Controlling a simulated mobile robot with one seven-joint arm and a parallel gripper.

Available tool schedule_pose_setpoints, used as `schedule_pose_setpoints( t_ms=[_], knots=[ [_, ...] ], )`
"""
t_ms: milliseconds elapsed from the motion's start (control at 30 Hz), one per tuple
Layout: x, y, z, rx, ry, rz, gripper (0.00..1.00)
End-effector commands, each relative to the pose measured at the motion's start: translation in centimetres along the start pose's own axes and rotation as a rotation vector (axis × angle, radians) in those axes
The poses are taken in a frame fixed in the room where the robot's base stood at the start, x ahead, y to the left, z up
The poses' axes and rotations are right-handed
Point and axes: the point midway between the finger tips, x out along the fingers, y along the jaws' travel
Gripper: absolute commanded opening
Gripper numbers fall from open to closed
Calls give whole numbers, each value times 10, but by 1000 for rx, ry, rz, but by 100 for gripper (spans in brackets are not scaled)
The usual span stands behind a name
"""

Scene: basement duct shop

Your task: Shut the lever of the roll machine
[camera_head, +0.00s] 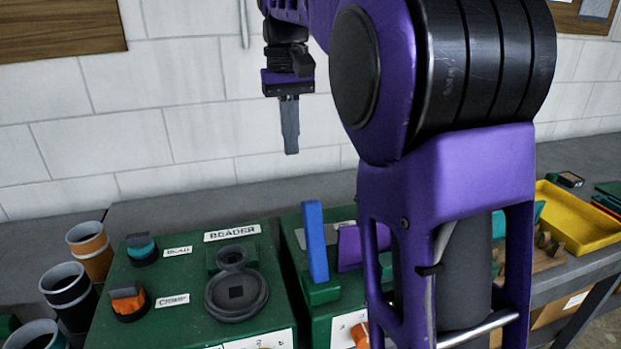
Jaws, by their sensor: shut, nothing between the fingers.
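A blue lever (315,243) stands nearly upright on a green machine (318,316) at the middle of the bench, partly behind my arm. The label on this machine is mostly hidden, so I cannot read whether it is the roll machine. A purple piece (350,249) shows just right of the lever, cut off by my arm. My gripper (290,140) points down with its fingers together and empty. In the picture it is above and slightly left of the lever, apart from it, in front of the white block wall.
A green machine labelled BEADER (185,300) stands to the left, with teal and orange knobs and a dark round part. Several tubes (90,248) stand at the far left. A yellow tray (585,222) lies at the right. My arm blocks the middle right.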

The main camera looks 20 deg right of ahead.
Motion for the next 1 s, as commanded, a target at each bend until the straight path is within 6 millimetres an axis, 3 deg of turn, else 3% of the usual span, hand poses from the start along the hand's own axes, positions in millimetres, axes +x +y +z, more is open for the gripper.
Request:
schedule_pose_setpoints(
  t_ms=[200,667,867,1000],
  knots=[
    [4,4,10,-11,-74,-17,0],
    [7,4,12,-13,-80,-18,0],
    [33,3,15,-13,-82,-18,0],
    [64,3,17,-13,-84,-18,0]
  ],
)
